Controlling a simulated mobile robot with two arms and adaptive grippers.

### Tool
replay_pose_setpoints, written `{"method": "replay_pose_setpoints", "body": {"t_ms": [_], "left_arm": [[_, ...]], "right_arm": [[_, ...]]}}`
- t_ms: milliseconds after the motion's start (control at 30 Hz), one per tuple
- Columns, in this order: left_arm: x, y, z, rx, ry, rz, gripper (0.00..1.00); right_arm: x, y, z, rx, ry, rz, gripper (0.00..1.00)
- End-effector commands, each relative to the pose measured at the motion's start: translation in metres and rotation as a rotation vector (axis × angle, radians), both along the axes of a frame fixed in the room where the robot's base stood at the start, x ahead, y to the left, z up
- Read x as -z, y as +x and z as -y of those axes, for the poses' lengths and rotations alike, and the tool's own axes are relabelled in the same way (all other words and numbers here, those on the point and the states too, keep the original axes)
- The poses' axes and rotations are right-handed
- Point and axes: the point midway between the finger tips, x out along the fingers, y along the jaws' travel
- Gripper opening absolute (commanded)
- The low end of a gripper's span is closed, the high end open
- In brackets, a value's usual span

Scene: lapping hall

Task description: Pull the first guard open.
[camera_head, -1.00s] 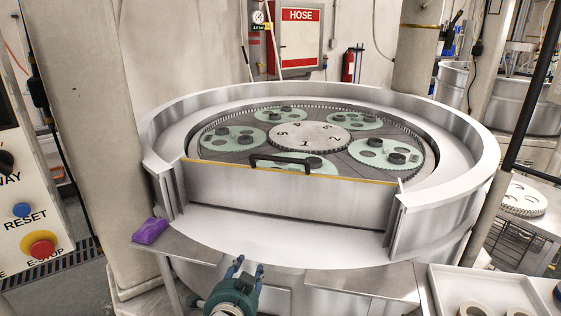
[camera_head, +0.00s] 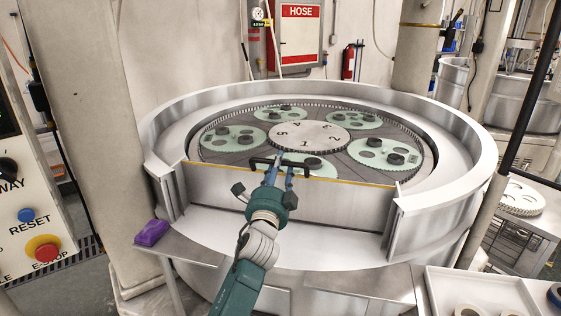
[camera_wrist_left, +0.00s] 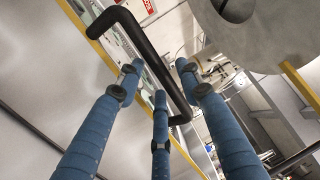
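The first guard (camera_head: 335,196) is an upright grey metal panel with a yellow top edge, at the front of the round lapping machine. It stands across the front opening between two side posts. A black bar handle (camera_head: 308,170) is at its top edge; the handle also shows in the left wrist view (camera_wrist_left: 150,52). My left gripper (camera_head: 279,168) is at the left part of the handle, fingers pointing at it. In the left wrist view its blue fingers (camera_wrist_left: 160,82) are spread on both sides of the bar, not closed on it. Contact cannot be told. My right gripper is not in view.
Behind the guard lies the plate with green carriers (camera_head: 235,137) and a numbered centre disc (camera_head: 308,137). A purple cloth (camera_head: 151,232) lies on the left ledge. A control panel with a red E-stop (camera_head: 43,248) is at left, a white tray (camera_head: 480,285) at lower right.

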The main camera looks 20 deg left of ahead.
Motion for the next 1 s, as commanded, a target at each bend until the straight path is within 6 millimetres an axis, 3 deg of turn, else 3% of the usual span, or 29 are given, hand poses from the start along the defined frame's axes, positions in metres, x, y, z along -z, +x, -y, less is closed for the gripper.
{"method": "replay_pose_setpoints", "body": {"t_ms": [133, 433, 633, 1000], "left_arm": [[-0.002, 0.0111, -0.0009, 0.001, -0.002, -0.001, 0.36], [-0.002, 0.0132, -0.0012, 0.001, -0.001, -0.001, 0.36], [-0.0019, 0.0131, -0.0013, 0.001, -0.001, -0.001, 0.0], [0.0015, 0.0134, -0.0057, 0.0, -0.001, 0.01, 0.0]], "right_arm": [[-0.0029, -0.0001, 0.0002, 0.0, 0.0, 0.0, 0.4], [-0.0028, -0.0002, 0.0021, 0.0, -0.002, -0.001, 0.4], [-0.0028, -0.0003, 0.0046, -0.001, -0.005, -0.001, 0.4], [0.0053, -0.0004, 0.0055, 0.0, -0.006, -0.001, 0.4]]}}
